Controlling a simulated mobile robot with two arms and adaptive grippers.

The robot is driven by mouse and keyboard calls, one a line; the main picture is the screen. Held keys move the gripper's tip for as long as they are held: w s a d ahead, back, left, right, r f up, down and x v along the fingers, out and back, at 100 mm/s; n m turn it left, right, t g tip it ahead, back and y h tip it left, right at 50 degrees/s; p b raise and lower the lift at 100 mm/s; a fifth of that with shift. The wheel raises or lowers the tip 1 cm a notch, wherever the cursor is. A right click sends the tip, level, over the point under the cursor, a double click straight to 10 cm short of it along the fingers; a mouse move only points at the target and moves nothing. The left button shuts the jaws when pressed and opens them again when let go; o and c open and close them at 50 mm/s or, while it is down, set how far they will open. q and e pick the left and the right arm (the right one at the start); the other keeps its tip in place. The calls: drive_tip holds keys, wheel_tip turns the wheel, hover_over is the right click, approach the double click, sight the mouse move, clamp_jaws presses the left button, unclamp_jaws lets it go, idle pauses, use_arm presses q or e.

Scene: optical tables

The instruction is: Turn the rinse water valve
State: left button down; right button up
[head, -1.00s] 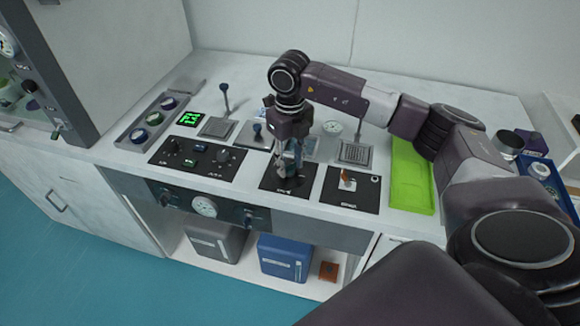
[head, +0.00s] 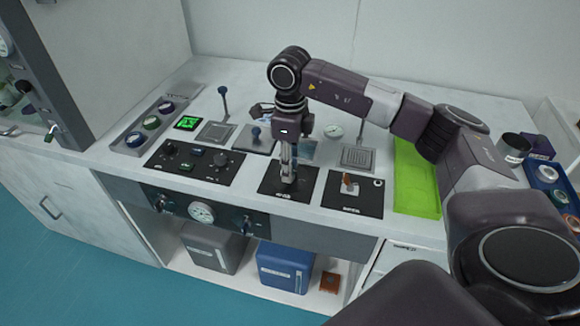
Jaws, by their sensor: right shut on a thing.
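My right gripper (head: 289,180) points straight down at the middle black plate (head: 271,187) on the worktop. It is shut on a small control there, which its fingers mostly hide; I take it for the rinse water valve, but the plate's label is too small to read. To the right, another black plate (head: 365,203) carries a copper-coloured lever (head: 347,181), apart from the gripper. My left gripper is not in view.
A black panel with knobs (head: 195,163) lies left of the gripper. Upright levers (head: 223,97) and a square grate (head: 358,157) stand behind. A green tray (head: 415,180) lies to the right. A gauge panel (head: 203,212) is on the front face.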

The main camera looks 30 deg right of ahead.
drive_tip(key=shift+w+r, duration=0.1)
idle(0.3)
drive_tip(key=o, duration=1.2)
drive_tip(key=shift+c, duration=0.2)
wheel_tip(320, 180, up, 12)
